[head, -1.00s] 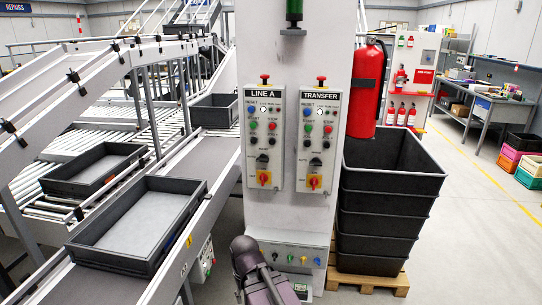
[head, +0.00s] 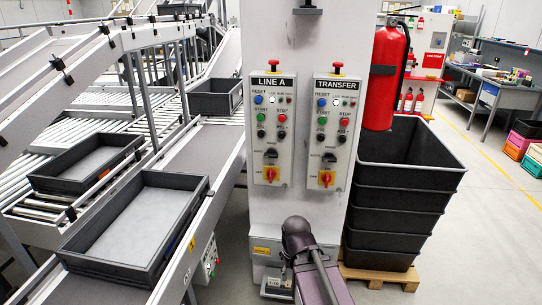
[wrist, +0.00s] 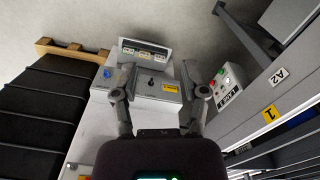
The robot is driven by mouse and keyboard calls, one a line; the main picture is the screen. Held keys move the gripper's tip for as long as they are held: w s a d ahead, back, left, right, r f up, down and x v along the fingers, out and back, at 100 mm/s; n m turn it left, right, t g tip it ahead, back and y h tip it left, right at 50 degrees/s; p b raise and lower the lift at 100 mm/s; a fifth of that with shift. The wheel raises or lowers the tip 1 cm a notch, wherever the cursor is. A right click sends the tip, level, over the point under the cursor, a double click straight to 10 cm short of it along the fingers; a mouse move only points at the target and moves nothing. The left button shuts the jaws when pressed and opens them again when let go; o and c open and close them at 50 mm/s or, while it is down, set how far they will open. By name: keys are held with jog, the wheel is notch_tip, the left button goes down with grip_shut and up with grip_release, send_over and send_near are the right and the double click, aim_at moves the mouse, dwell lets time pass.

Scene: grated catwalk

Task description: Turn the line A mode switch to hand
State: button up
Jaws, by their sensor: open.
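The LINE A panel (head: 284,110) is on the left of the pillar's front face. Its mode switch (head: 270,155) is a black knob low on the panel, above a red and yellow rotary switch (head: 270,175). The knob's pointing direction is too small to read. The similar TRANSFER panel (head: 345,108) is on the right. The wrist view does not show the mode switch.
A conveyor with grey trays (head: 135,230) runs close on the left. Stacked black bins (head: 400,205) on a pallet and a red fire extinguisher (head: 386,80) are on the right. A small button box (wrist: 229,85) is beside the conveyor.

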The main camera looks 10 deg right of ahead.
jog(key=o, duration=0.5)
jog(key=shift+w+d, duration=0.1)
jog(key=shift+d, duration=0.1)
jog(key=shift+o, duration=0.5)
jog(key=shift+w+d, duration=0.1)
jog(key=shift+w, duration=0.1)
jog(key=w+d+n+t+h, duration=0.3)
jog(key=w+d+n+h, duration=0.15)
jog(key=w, duration=0.35)
jog(key=n+t+h+b, duration=0.1)
jog(key=n+t+b, duration=0.2)
jog(key=n+t, duration=1.8)
send_near(270, 157)
jog(key=s+a+r+n+g, duration=0.2)
jog(key=s+r+n+g, duration=0.2)
jog(key=r+n+g, duration=0.25)
jog(key=shift+w+f+g, duration=0.15)
jog(key=shift+f+g, duration=0.1)
jog(key=shift+f, duration=0.15)
jog(key=shift+w, duration=0.1)
jog(key=x, duration=1.3)
jog(key=shift+w+d, duration=0.2)
jog(key=shift+w, duration=0.05)
